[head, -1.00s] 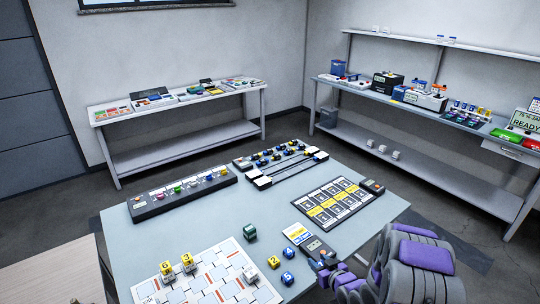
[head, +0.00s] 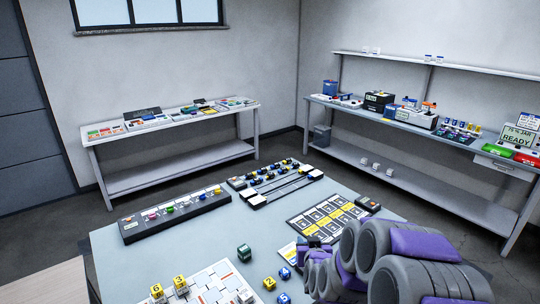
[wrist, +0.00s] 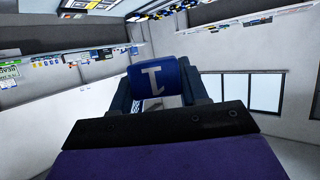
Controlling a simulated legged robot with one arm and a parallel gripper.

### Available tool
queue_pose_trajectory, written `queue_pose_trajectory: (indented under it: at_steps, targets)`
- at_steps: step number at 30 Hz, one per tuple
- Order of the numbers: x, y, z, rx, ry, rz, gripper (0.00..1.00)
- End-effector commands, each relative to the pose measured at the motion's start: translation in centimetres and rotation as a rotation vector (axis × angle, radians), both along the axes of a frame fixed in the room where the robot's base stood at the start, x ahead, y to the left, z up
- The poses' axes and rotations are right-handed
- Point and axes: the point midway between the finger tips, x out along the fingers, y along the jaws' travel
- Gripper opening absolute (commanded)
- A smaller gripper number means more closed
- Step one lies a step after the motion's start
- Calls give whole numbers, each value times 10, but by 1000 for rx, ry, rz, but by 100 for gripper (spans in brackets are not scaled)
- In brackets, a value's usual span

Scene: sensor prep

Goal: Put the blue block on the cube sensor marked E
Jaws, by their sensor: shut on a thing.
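My gripper (wrist: 158,92) is shut on a blue block (wrist: 153,78) with a white mark like a 1, held between both fingers in the wrist view. In the head view my gripper (head: 312,249) is over the near right part of the table, beside the dark grid panel (head: 299,232) of white and yellow cells; the arm hides part of that area. I cannot make out a letter E on any sensor.
The table (head: 222,238) also carries a green block (head: 244,252), yellow blocks (head: 157,291), a white patterned board (head: 210,280), a long dark strip with coloured knobs (head: 174,213) and a railed device (head: 275,185). The table's middle is mostly clear.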

Motion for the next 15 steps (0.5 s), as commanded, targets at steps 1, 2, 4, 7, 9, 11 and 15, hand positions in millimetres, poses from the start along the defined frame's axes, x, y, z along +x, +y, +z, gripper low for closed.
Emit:
queue_pose_trajectory:
  at_steps: [1, 2, 4, 7, 9, 11, 15]
  targets:
    - [0, 1, 1, 0, -1, 0, 15]
    - [0, 1, 1, 0, -1, -1, 15]
    - [0, 1, 1, 0, -1, -1, 15]
    - [0, -2, -2, 0, 1, 0, 15]
    - [2, -6, -7, 1, 2, 7, 15]
    - [5, -11, -14, 2, 3, 17, 15]
    - [11, -25, -41, 2, 5, 61, 15]
